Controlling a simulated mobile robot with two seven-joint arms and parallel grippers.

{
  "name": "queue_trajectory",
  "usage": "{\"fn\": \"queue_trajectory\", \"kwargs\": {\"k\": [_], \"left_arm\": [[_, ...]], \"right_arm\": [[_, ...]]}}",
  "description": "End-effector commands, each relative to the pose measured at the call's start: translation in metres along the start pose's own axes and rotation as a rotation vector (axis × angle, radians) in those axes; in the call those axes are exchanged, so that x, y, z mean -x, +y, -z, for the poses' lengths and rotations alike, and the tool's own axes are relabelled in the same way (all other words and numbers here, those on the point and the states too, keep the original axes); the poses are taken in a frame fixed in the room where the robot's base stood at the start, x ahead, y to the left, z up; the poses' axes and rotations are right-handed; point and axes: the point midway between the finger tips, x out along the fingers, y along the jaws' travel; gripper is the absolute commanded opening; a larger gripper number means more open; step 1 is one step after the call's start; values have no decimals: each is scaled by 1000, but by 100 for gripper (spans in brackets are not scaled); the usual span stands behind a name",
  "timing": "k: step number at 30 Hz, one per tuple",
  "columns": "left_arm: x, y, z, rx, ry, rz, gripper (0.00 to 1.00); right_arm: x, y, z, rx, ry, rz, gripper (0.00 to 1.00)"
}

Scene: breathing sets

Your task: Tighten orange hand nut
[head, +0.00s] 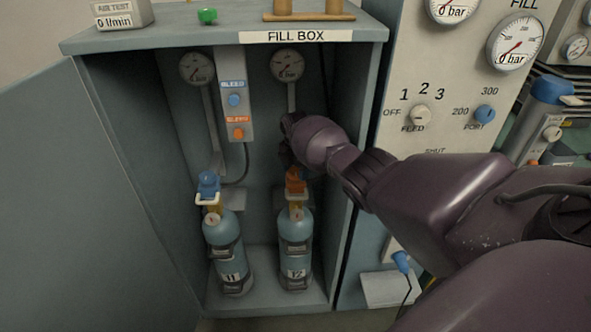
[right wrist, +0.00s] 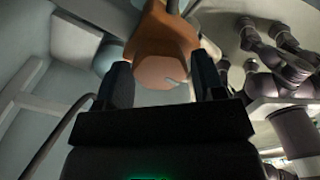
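The orange hand nut (head: 296,182) sits on top of the blue cylinder marked 12 (head: 296,236), inside the fill box. My right gripper (head: 288,160) is just above and beside it in the head view, dark and partly hidden by my own wrist. In the right wrist view the orange nut (right wrist: 166,62) shows between and ahead of the two black fingers (right wrist: 162,82). The fingers are wide apart, one on each side of the nut. I cannot tell whether they touch it. My left gripper is in neither view.
A second cylinder marked 11 (head: 229,252) with a blue nut (head: 208,184) stands to the left. A bleed panel (head: 235,100) and two gauges are on the box's back wall. The box's right wall (head: 357,170) is close to my right arm. The door (head: 75,190) stands open.

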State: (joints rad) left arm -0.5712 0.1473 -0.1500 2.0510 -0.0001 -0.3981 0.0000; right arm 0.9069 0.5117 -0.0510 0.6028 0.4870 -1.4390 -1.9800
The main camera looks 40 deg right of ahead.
Motion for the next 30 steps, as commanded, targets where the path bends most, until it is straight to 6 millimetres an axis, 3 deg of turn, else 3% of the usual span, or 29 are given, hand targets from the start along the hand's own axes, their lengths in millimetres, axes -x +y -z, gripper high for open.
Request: {"fn": "queue_trajectory", "kwargs": {"k": [1,3,14,23,30], "left_arm": [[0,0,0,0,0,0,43],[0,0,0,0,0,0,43],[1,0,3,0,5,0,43],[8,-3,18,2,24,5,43],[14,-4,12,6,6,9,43]], "right_arm": [[0,0,0,0,0,0,71],[0,0,0,-1,0,0,81],[5,0,0,-2,-1,-2,81],[55,1,-1,-1,-4,-7,81],[92,1,0,-2,-2,-5,81]]}}
